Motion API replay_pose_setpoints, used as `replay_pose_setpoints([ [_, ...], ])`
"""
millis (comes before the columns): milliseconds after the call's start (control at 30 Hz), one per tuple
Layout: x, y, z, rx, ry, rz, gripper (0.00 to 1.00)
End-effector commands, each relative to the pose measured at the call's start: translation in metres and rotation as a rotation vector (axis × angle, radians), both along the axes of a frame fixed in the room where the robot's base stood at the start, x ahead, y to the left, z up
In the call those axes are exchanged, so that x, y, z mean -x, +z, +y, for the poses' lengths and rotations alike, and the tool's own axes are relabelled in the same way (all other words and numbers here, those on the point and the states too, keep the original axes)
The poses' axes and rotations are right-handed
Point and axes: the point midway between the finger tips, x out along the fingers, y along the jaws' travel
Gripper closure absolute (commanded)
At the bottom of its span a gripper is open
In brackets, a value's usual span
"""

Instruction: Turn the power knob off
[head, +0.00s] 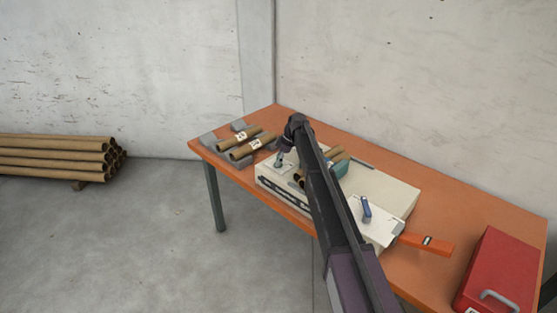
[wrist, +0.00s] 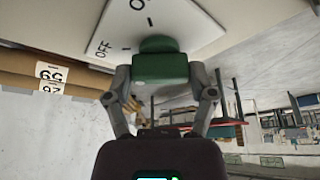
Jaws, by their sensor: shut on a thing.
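A green knob (wrist: 160,68) stands on a white plate (wrist: 178,22) with "OFF" lettering and short black marks. My gripper (wrist: 162,80) has a finger on either side of the knob and is shut on it. The knob's pointing direction cannot be told clearly from this view. In the head view my gripper (head: 285,156) is at the left end of the cream-coloured machine (head: 385,183), over its small plate. The knob is too small and covered to make out there.
Cardboard tubes with labels (head: 246,146) lie on the orange table (head: 483,213) left of the machine. A blue lever (head: 366,208) stands on the machine's right part. A red box (head: 500,270) is at the right. Tubes (head: 60,155) are stacked on the floor.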

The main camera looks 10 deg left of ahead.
Motion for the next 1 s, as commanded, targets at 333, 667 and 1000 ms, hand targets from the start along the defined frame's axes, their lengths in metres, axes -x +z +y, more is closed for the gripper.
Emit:
replay_pose_setpoints([
  [333, -0.0005, -0.0003, -0.0008, 0.002, 0.001, -0.001, 0.00],
  [667, -0.0003, -0.0001, -0.0004, 0.000, -0.001, -0.001, 0.00],
  [1000, 0.0006, 0.0000, -0.0003, 0.000, -0.050, -0.001, 0.00],
])
